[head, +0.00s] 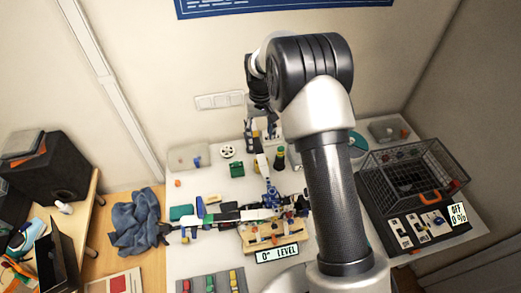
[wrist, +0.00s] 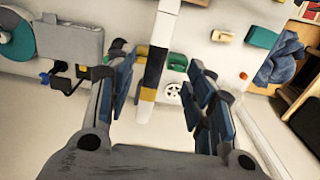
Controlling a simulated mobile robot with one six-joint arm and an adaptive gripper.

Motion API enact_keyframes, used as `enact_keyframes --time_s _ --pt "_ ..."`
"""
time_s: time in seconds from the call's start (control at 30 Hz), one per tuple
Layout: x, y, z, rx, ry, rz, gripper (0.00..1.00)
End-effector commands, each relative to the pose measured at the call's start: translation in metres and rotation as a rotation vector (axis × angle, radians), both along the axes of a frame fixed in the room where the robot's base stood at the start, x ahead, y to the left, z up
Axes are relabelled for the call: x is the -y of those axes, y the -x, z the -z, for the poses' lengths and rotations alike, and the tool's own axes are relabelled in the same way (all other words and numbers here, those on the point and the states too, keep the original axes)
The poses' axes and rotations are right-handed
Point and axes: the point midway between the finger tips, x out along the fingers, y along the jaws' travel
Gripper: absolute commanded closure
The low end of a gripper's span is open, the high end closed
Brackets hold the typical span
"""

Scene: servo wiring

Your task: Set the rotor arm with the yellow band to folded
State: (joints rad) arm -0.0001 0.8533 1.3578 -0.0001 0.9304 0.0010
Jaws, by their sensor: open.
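The rotor arm with the yellow band (wrist: 147,94) shows in the wrist view as a long white and black bar reaching down from the top edge. Its banded end lies between the fingers of my gripper (wrist: 158,90), with a gap on both sides. My gripper is open and holds nothing. The yellow band is too small to make out there. Another rotor arm (head: 225,216) extends left from the hub, with green, white and black parts.
A wooden stand (head: 262,238) is under the hub, with a display (head: 277,254) reading "0° LEVEL" in front. A wire basket (head: 440,160) and switch panel (head: 405,232) are at right. A blue cloth (head: 135,222) lies at left. Small coloured parts surround the hub.

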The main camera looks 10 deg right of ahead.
Motion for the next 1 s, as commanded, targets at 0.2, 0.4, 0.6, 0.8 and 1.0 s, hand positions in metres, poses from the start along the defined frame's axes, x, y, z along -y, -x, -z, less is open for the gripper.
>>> enact_keyframes --time_s 0.2,0.4,0.6,0.8,1.0 --pt "0.0 0.002 0.049 -0.004 0.0 0.0 0.52" --pt "0.0 0.001 0.083 -0.002 0.0 0.0 0.52" --pt "0.0 0.001 0.1 -0.001 0.0 0.0 0.52" --pt "0.0 0.0 0.103 0.001 0.0 0.0 0.52" --pt "0.0 0.0 0.103 0.0 0.0 0.0 0.57"
